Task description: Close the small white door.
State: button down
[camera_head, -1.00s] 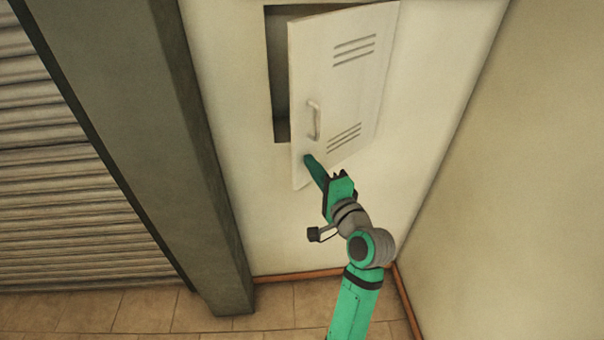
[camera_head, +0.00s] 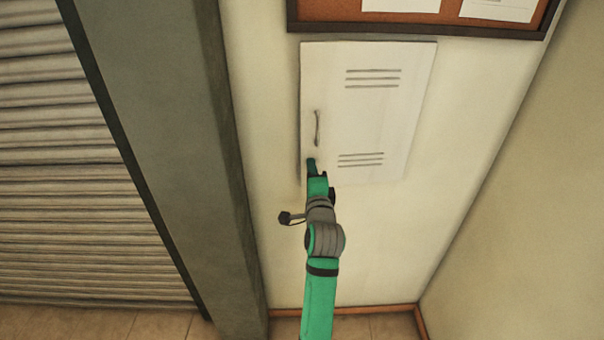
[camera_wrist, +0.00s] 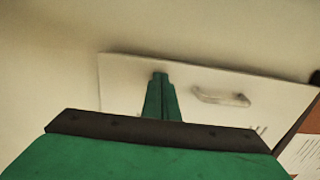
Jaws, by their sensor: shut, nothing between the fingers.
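The small white door (camera_head: 370,115) lies flat, or nearly flat, against the wall; no dark opening shows beside it. It has two sets of slots and a handle (camera_head: 317,128) on its left side. My gripper (camera_head: 311,163) is at the door's lower left, just below the handle, with its fingers together and empty. In the wrist view the shut fingers (camera_wrist: 160,77) point at the door (camera_wrist: 120,80) near its edge, and the handle (camera_wrist: 221,97) is to their right. Whether the fingertips touch the door is hard to tell.
A cork board (camera_head: 455,14) with papers hangs just above the door. A grey pillar (camera_head: 185,150) and a roller shutter (camera_head: 75,170) stand to the left. A bare side wall (camera_head: 530,210) is to the right. The wall below the door is clear.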

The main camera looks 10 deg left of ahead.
jog(key=shift+w+a, duration=0.1)
jog(key=shift+w, duration=0.15)
jog(key=shift+a, duration=0.1)
dwell(0.3)
